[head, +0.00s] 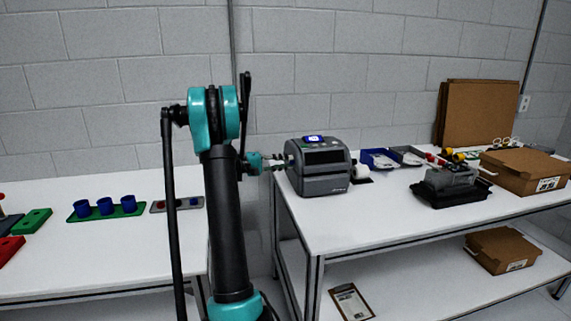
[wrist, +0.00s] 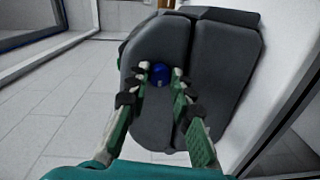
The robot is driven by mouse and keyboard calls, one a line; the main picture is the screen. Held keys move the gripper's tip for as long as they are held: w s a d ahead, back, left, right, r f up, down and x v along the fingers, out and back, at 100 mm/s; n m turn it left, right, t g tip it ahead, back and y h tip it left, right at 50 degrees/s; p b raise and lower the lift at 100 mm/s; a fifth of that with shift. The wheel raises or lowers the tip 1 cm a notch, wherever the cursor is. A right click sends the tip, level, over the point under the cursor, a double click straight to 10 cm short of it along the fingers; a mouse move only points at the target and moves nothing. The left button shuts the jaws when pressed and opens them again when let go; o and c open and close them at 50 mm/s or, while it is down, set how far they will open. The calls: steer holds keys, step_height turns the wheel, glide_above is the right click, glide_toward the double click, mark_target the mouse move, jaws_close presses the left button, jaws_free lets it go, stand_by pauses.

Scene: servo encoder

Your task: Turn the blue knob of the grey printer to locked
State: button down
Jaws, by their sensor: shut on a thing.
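The grey printer (head: 323,166) stands on the near left part of the right-hand table, with a small lit screen on its top. In the wrist view the printer's side panel (wrist: 160,105) fills the middle. The blue knob (wrist: 159,73) sticks out from that panel, between the fingertips of my gripper (wrist: 161,74). My gripper is shut on the knob. In the head view my gripper (head: 279,163) reaches the printer's left side, and the knob is hidden there. I cannot read any lock marking around the knob.
The white right-hand table (head: 400,215) also holds a blue tray (head: 378,159), a black tray with a grey device (head: 450,187) and a cardboard box (head: 527,170). A left table (head: 110,250) carries blue cups (head: 105,206) on a green base. A gap separates the tables.

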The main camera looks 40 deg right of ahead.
stand_by(0.3)
steer(key=c, duration=1.3)
jaws_free()
steer(key=v, duration=1.2)
